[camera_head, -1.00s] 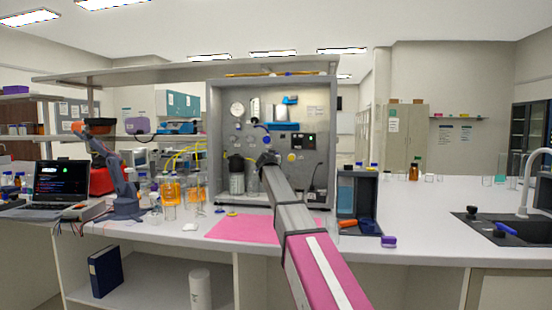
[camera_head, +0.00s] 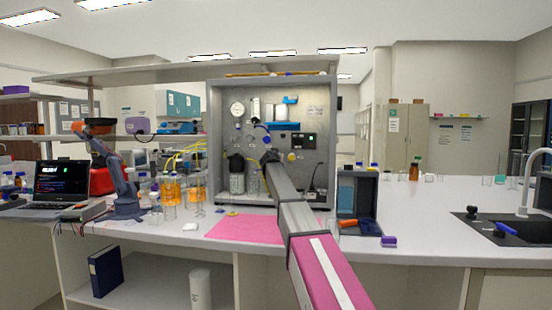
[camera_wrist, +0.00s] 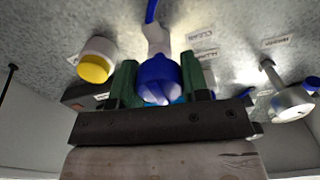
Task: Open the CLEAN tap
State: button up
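A blue tap knob (camera_wrist: 157,78) on a pale stem shows in the wrist view, with a blue tube above it. A label that seems to read CLEAN (camera_wrist: 201,33) is upside down on the panel beside the stem. My gripper (camera_wrist: 160,82) has one green finger on each side of the blue knob. The fingers lie very close to the knob's sides; I cannot tell whether they press on it. In the head view my gripper (camera_head: 270,157) is at the panel (camera_head: 318,120), and my arm hides part of the rig.
A white fitting with a yellow cap (camera_wrist: 95,62) is left of the fingers in the wrist view. A metal fitting (camera_wrist: 290,100) with a blue end is on the right. A pink mat (camera_head: 240,229) lies on the bench before the rig.

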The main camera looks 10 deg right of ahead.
jog(key=shift+n, duration=0.4)
jog(key=n, duration=0.3)
jog(key=shift+n, duration=0.4)
jog(key=n, duration=0.8)
jog(key=shift+a+n, duration=0.1)
jog(key=shift+n, duration=0.3)
jog(key=n, duration=0.4)
jog(key=shift+n, duration=0.4)
jog(key=o, duration=0.9)
jog(key=shift+o, duration=0.2)
jog(key=shift+s, duration=0.1)
